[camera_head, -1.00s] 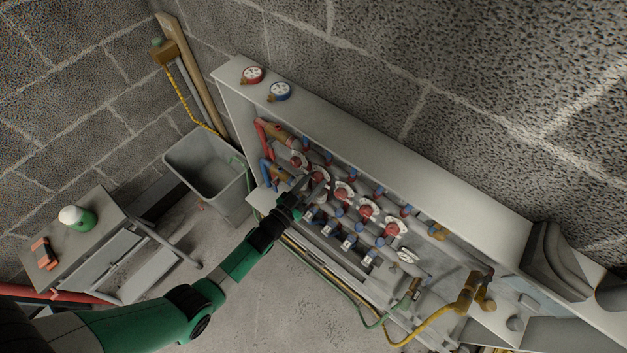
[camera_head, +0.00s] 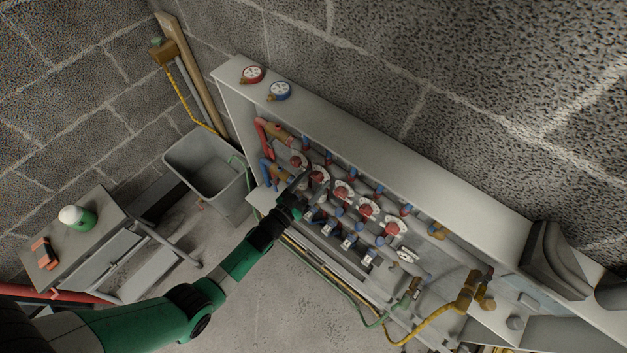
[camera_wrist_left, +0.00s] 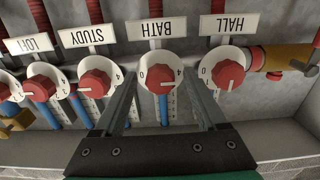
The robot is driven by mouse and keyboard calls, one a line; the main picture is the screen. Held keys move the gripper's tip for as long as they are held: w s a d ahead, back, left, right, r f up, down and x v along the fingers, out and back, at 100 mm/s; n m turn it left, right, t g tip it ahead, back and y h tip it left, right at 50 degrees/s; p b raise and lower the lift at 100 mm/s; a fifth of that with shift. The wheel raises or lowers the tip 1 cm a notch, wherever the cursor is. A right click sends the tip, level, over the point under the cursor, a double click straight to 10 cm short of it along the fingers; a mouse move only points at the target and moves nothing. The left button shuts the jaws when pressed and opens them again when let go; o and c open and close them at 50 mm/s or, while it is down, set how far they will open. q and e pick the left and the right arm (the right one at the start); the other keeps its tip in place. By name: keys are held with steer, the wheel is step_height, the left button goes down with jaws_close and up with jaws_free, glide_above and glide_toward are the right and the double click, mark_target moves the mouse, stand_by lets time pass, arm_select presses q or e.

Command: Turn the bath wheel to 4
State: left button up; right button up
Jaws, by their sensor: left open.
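The bath wheel (camera_wrist_left: 157,78) is a red knob on a white dial under an upside-down BATH label (camera_wrist_left: 156,28). A pale mark on the knob points down in the wrist view. A 0 shows on the dial's left; the figure at its right is unclear. In the head view the bath wheel (camera_head: 319,174) is the second red wheel from the left. My left gripper (camera_wrist_left: 163,84) is open, its two dark fingers on either side of the bath wheel in the picture; contact cannot be told. In the head view my left gripper (camera_head: 304,184) is beside the wheel. My right gripper is not in view.
The hall wheel (camera_wrist_left: 226,74) and study wheel (camera_wrist_left: 95,82) are close on either side of the fingers. Pipes and blue valves crowd the open cabinet (camera_head: 375,150). A grey bin (camera_head: 207,165) and small table (camera_head: 75,240) stand left. The floor in front is mostly clear.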

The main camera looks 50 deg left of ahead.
arm_select(q)
steer(key=shift+s+d+p, duration=0.1)
steer(key=shift+s+p, duration=0.2)
steer(key=shift+s, duration=0.2)
steer(key=s+d+p, duration=0.1)
steer(key=s+p, duration=0.1)
steer(key=s, duration=0.8)
steer(key=shift+s+d+p, duration=0.15)
steer(key=shift+s+p, duration=0.1)
steer(key=shift+p, duration=0.1)
